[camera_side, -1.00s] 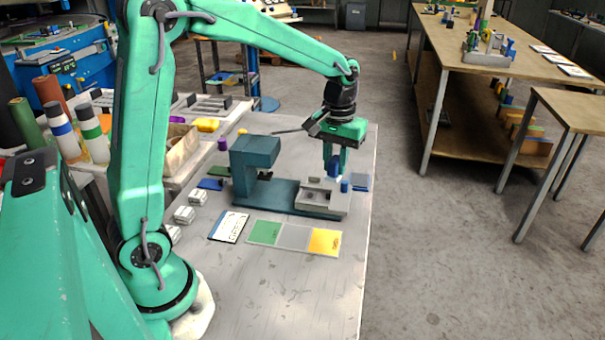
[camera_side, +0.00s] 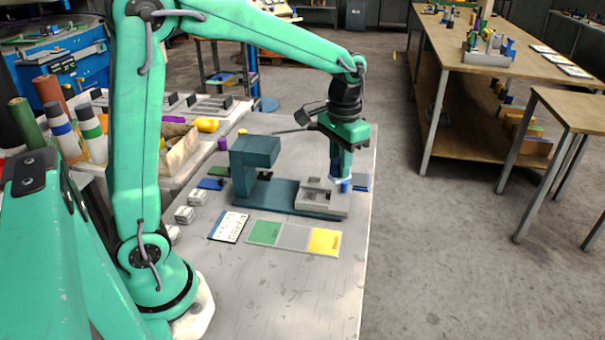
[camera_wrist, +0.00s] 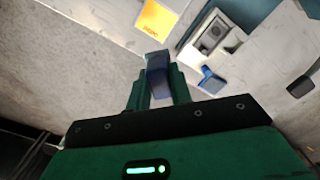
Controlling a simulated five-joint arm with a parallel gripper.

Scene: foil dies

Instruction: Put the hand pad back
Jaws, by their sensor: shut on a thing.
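The hand pad, blue with a greyer end (camera_wrist: 159,82), is between the green fingers of my gripper (camera_wrist: 158,92) in the wrist view. In the side view my gripper (camera_side: 341,172) points down at the right end of the press, its fingers shut. Blue shows at the fingertips there, but I cannot tell the pad apart from the blue part behind or below it. A blue piece on a pale-edged patch (camera_wrist: 210,80) shows beside the press in the wrist view.
The teal press (camera_side: 254,160) has a grey die bed (camera_side: 318,200) at its right end, close to the fingers. Green (camera_side: 265,232) and yellow (camera_side: 325,241) cards and a printed sheet (camera_side: 229,227) lie in front. The front right of the table is clear.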

